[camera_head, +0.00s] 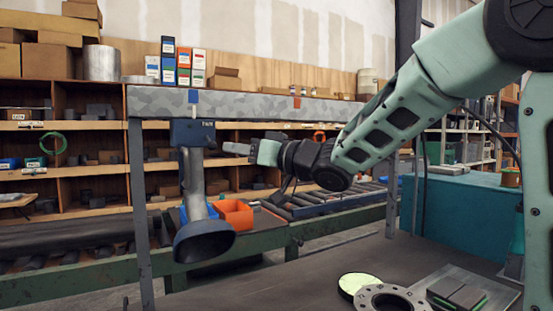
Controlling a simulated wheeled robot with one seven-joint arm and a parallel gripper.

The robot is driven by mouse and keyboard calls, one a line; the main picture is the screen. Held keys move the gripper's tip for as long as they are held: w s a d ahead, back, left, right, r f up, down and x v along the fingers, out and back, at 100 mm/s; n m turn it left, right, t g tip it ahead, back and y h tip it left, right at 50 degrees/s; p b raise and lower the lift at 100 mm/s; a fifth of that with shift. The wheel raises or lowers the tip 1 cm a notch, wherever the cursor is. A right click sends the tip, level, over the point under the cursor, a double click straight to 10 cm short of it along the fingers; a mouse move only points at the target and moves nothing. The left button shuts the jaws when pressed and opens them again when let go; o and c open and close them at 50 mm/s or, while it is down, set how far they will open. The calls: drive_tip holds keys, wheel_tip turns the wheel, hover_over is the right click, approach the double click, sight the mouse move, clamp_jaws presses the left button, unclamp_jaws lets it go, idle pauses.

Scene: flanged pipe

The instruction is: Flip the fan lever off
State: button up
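A dark blue fan box (193,132) with a small white label hangs under the grey overhead beam (250,107), at left of centre in the head view. A grey duct (194,183) runs down from it to a dark flared hood (204,241). My gripper (230,148) reaches in from the right at about the height of the box's lower edge. Its grey tip points left, with a small gap to the duct in the picture. The fingers overlap from this side, so their opening does not show, and nothing held is visible.
An orange bin (235,214) stands behind the hood. A dark table (310,268) in front carries a flanged ring (390,299), a pale green disc (358,285) and a metal plate (490,288). A beam post (139,210) stands left of the hood.

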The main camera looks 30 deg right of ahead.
drive_tip(key=v, duration=0.9)
drive_tip(key=shift+s, duration=0.25)
drive_tip(key=shift+d, duration=0.1)
drive_tip(key=s+a+f+m+g+h+p, duration=0.1)
drive_tip(key=a+f+g+h, duration=0.2)
drive_tip(key=a+f, duration=0.35)
drive_tip(key=s+a+f+g+h+p, duration=0.1)
drive_tip(key=a+f+g+h+p, duration=0.2)
drive_tip(key=f, duration=0.6)
drive_tip(key=s+a+f+g, duration=0.1)
drive_tip(key=s+f, duration=0.1)
drive_tip(key=s, duration=0.1)
drive_tip(key=s+a+f+n+g+h, duration=0.1)
drive_tip(key=s+a+f+g, duration=0.1)
drive_tip(key=s, duration=0.1)
drive_tip(key=s+a+f+g+h, duration=0.1)
drive_tip(key=s+f, duration=0.1)
drive_tip(key=s, duration=0.1)
drive_tip(key=shift+s+a+f, duration=0.1)
drive_tip(key=shift+a+f, duration=0.05)
drive_tip(key=shift+a, duration=0.25)
drive_tip(key=s+f+n+g+h, duration=0.1)
drive_tip(key=s+f+g, duration=0.1)
drive_tip(key=s, duration=0.5)
drive_tip(key=s+a+f+n+g, duration=0.1)
drive_tip(key=s+f+n+g, duration=0.1)
drive_tip(key=s+g, duration=0.2)
drive_tip(key=s, duration=0.3)
drive_tip(key=shift+s+a+h, duration=0.3)
drive_tip(key=shift+h, duration=0.1)
